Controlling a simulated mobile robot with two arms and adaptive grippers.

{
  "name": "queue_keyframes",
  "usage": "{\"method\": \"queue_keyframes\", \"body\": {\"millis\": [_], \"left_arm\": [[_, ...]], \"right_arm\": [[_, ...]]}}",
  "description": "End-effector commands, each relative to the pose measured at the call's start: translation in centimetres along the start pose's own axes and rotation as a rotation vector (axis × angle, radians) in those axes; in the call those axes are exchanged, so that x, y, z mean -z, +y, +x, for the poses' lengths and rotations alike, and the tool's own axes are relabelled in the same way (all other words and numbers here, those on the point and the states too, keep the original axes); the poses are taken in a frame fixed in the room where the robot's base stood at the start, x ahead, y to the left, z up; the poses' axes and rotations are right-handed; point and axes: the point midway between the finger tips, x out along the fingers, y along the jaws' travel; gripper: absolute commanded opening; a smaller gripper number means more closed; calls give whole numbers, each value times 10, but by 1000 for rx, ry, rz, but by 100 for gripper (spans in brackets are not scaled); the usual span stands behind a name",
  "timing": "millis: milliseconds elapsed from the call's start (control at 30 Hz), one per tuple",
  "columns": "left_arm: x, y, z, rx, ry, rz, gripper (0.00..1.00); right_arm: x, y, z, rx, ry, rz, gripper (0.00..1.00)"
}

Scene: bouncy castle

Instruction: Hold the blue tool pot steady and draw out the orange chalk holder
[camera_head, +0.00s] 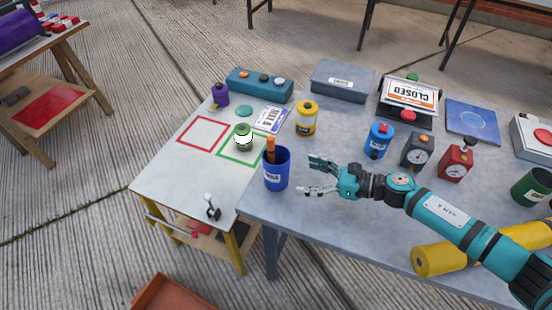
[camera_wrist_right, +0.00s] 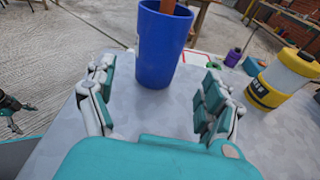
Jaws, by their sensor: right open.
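The blue tool pot (camera_head: 277,171) stands upright near the left edge of the grey table, its white label facing front. The orange chalk holder (camera_head: 270,148) stands in it, its upper part above the rim. My right gripper (camera_head: 310,175) is open and empty, just right of the pot, its fingers pointing at it. In the right wrist view the pot (camera_wrist_right: 160,50) is ahead, between and beyond the open fingers, apart from them. Only a bit of the holder (camera_wrist_right: 168,5) shows there. A teal and dark part, apparently my left gripper (camera_wrist_right: 14,112), shows at that view's left edge; its jaws are unclear.
A yellow pot (camera_head: 306,120) stands behind the blue pot. A blue canister (camera_head: 379,140) and two gauges (camera_head: 418,151) stand behind my right arm. The white table (camera_head: 165,170) adjoins at left.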

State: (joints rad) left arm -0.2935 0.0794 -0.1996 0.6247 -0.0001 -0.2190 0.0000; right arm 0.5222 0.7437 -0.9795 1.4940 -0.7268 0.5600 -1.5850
Motion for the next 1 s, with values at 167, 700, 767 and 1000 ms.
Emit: {"method": "queue_keyframes", "body": {"millis": [167, 700, 767, 1000], "left_arm": [[-6, 1, 0, -1, -10, 0, 92], [-13, 2, 7, -2, -20, 0, 92], [-13, 2, 11, -2, -18, 0, 92], [-9, 2, 19, -2, -11, 1, 92]], "right_arm": [[13, -3, -13, -67, 67, -118, 85], [21, 2, 54, -74, 67, -124, 85], [21, 3, 62, -75, 67, -125, 85], [22, 4, 81, -72, 68, -122, 85]]}}
